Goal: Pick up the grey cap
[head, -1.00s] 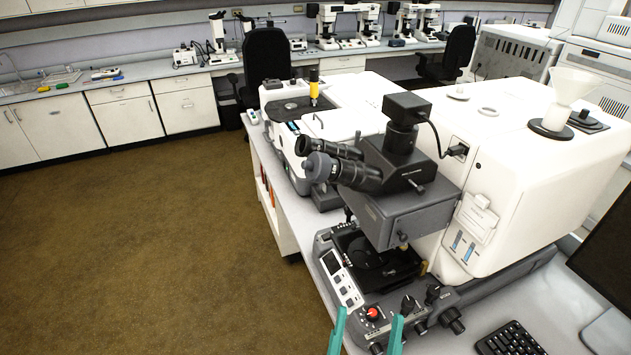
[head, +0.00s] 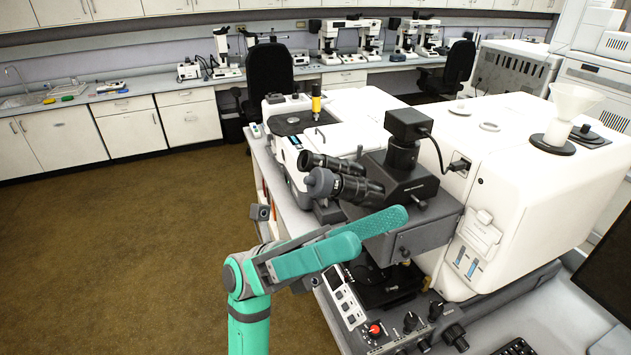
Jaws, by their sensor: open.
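My gripper (head: 381,229) is teal with two long flat fingers, held open and empty. It points to the right, in front of the black microscope head and below the eyepieces in the picture. On top of the large white housing at the right is a dark grey cap-like piece with a small knob (head: 588,132), beside the white funnel. Two small pale discs, one (head: 460,109) and another (head: 489,127), also lie on the housing. I cannot tell for certain which piece is the grey cap. My gripper is well apart from all of them.
The microscope's black eyepieces (head: 340,186) and camera block (head: 409,124) stand between my gripper and the housing top. The funnel (head: 570,108) rises at the right. A monitor (head: 610,262) stands at the right edge. The brown floor (head: 120,250) at left is clear.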

